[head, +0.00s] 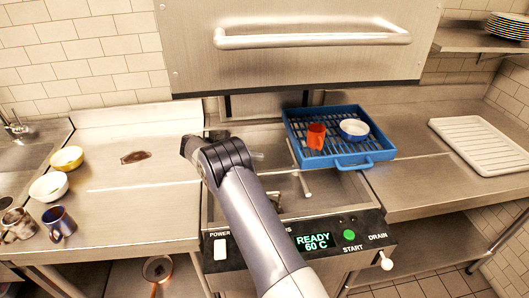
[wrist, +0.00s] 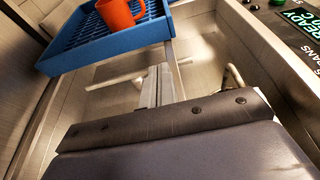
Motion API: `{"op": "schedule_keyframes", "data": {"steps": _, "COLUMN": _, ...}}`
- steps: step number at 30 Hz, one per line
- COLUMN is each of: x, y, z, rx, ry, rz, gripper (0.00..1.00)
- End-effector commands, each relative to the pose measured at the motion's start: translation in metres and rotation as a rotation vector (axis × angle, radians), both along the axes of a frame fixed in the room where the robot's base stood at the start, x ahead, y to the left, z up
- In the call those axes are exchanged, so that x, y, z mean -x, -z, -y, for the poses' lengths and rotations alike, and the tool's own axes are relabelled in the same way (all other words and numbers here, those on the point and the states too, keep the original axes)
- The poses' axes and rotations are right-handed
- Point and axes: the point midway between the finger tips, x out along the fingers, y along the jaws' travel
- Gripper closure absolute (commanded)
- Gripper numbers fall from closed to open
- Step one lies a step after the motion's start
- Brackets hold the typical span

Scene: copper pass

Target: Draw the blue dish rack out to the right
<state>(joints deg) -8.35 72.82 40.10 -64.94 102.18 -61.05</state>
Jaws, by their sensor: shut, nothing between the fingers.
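The blue dish rack (head: 333,158) sits at the right side of the open machine, its right part reaching toward the right counter. A loop handle (head: 355,164) is on its near side. It holds an orange-red mug (head: 316,136) and a blue-rimmed white bowl (head: 354,129). In the wrist view the rack's blue wall (wrist: 110,45) and the mug (wrist: 119,14) are at the top left. My gripper (wrist: 157,84) is shut and empty over the machine's basin, apart from the rack. In the head view its tip (head: 258,156) shows small, left of the rack, mostly hidden by my arm.
The raised hood with its bar handle (head: 312,40) hangs above. The control panel (head: 318,238) is along the front. The right counter (head: 410,190) has bare room, with a white drainboard (head: 485,143) farther right. Bowls (head: 49,186) and metal mugs (head: 59,223) stand at left.

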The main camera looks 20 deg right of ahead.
Motion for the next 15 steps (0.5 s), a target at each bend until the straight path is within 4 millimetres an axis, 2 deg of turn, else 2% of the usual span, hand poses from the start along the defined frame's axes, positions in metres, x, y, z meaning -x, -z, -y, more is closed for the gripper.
{"op": "schedule_keyframes", "data": {"steps": 12, "x": 0.021, "y": 0.023, "z": 0.082, "rx": -0.001, "ry": 0.004, "rz": -0.002, "gripper": 1.00}}
{"op": "schedule_keyframes", "data": {"steps": 15, "x": 0.024, "y": 0.021, "z": 0.097, "rx": 0.000, "ry": 0.003, "rz": -0.001, "gripper": 1.00}}
